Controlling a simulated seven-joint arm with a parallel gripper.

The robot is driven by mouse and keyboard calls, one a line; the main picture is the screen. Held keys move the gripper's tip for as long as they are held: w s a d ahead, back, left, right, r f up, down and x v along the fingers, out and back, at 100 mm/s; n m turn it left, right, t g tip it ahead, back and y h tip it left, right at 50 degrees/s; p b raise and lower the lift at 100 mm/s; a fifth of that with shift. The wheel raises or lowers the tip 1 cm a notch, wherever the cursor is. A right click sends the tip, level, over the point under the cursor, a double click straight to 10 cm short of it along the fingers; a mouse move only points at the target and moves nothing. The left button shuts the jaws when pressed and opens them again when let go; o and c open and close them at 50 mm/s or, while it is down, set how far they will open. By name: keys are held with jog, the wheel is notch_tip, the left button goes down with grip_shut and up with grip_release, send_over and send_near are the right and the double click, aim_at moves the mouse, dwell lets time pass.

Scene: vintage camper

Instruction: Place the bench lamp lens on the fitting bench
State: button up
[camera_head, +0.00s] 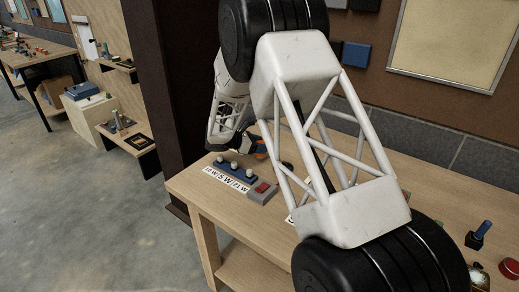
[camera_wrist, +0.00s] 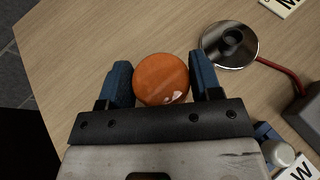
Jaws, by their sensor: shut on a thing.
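The lens is a round orange disc (camera_wrist: 161,79) between the blue fingers of my gripper (camera_wrist: 162,76) in the wrist view. The fingers press on its left and right sides, so my gripper is shut on it. The pale wooden bench top (camera_wrist: 85,35) lies beneath; I cannot tell how far the lens is above it. A round chrome lamp base (camera_wrist: 230,45) with a dark centre lies to the right of the lens.
A red wire (camera_wrist: 280,70) runs from the chrome base to a grey box (camera_wrist: 306,112). A blue holder with white bulbs (camera_head: 234,171) and wattage labels (camera_head: 226,180) stands near a grey box with a red top (camera_head: 263,190). Bare wood lies left of the lens.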

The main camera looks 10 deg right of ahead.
jog(key=shift+f, duration=1)
jog(key=shift+f, duration=0.15)
jog(key=o, duration=0.9)
jog(key=shift+r, duration=0.2)
jog(key=v, duration=1.2)
